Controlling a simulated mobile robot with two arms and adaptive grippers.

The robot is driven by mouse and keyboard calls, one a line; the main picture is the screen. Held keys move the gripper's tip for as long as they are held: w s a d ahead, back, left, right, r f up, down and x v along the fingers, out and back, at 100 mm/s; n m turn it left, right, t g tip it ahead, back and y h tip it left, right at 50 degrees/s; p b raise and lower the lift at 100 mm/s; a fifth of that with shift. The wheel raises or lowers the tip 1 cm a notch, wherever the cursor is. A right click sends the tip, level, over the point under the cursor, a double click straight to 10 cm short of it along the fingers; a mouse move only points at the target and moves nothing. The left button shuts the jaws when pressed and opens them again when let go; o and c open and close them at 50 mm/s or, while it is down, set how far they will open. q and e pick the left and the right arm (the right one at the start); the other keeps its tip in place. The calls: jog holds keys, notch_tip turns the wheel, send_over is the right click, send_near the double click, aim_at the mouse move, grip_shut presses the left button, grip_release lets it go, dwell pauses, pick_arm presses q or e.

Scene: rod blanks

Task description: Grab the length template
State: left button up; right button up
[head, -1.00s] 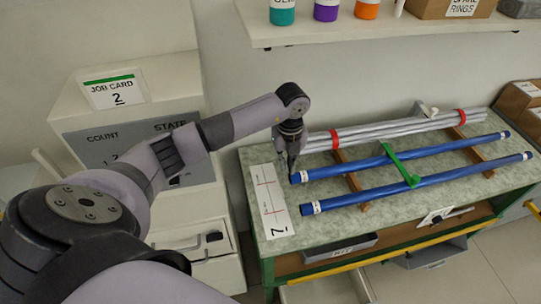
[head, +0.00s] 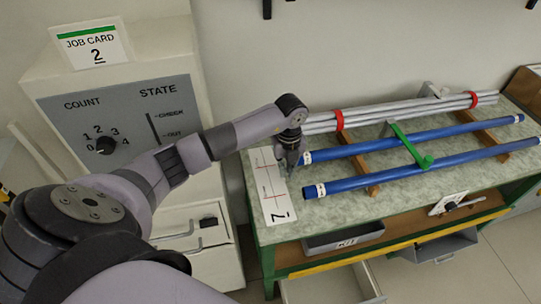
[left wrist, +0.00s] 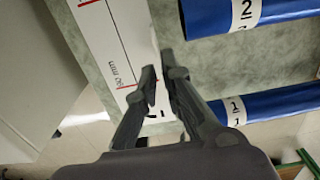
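The length template is a white strip (head: 268,186) with red cross lines and a dark mark, flat on the left end of the speckled green bench top. It also shows in the left wrist view (left wrist: 112,40), where "90 mm" is readable. My left gripper (head: 289,172) is over the template's right edge, beside the ends of the blue rods. In the left wrist view my left gripper (left wrist: 160,72) has its fingertips a narrow gap apart, with the template's edge line between them. I cannot tell whether they touch it. My right gripper is not in view.
Two blue rods (head: 400,177) lie on wooden supports right of the template, with a green clip (head: 410,147) across them. Grey rods (head: 400,112) with red bands lie behind. A cabinet with a job card (head: 93,45) stands left.

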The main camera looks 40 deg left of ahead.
aim_at(285, 179)
pick_arm(q)
jog(key=f+b, duration=0.2)
jog(key=f, duration=0.1)
jog(key=f+b, duration=0.1)
jog(key=shift+w+a+f, duration=0.2)
jog(key=shift+a+f, duration=0.1)
jog(key=shift+r, duration=0.1)
grip_shut()
